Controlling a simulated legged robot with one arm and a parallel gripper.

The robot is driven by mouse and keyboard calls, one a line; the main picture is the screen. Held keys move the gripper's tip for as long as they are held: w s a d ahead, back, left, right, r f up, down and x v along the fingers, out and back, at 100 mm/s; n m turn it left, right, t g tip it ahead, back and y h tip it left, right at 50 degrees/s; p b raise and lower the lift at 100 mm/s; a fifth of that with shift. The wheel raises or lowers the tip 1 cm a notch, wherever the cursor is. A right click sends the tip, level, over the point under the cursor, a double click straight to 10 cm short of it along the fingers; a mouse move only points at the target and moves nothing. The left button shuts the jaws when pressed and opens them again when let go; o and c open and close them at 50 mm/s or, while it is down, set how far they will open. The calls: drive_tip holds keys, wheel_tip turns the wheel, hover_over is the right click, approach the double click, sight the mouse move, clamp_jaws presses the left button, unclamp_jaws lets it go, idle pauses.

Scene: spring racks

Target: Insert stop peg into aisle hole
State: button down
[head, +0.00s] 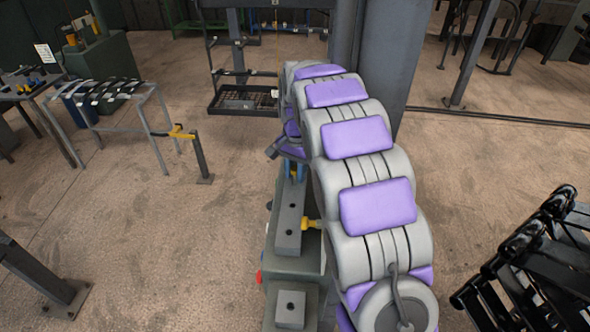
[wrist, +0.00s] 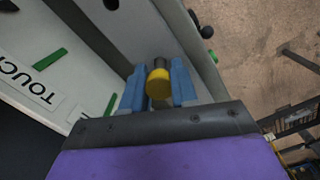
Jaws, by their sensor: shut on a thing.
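My gripper (wrist: 158,88) has blue fingers and is shut on a stop peg (wrist: 158,84) with a yellow end and a dark band. A square block (head: 290,309) with one hole is nearer. I cannot tell which hole is the aisle hole, or whether the peg touches one.
A yellow knob (head: 309,224) sits beside the bar. A dark rack (head: 535,260) is at right and a grey column (head: 384,60) behind my arm. Open floor lies at left.

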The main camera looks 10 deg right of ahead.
sight(296, 166)
drive_tip(key=shift+f, duration=0.4)
drive_tip(key=c, duration=0.8)
unclamp_jaws()
drive_tip(key=r, duration=1.1)
drive_tip(key=r+p, duration=0.1)
drive_tip(key=r, duration=0.5)
drive_tip(key=shift+w+d+r, duration=0.2)
drive_tip(key=shift+w, duration=0.15)
drive_tip(key=shift+f, duration=0.1)
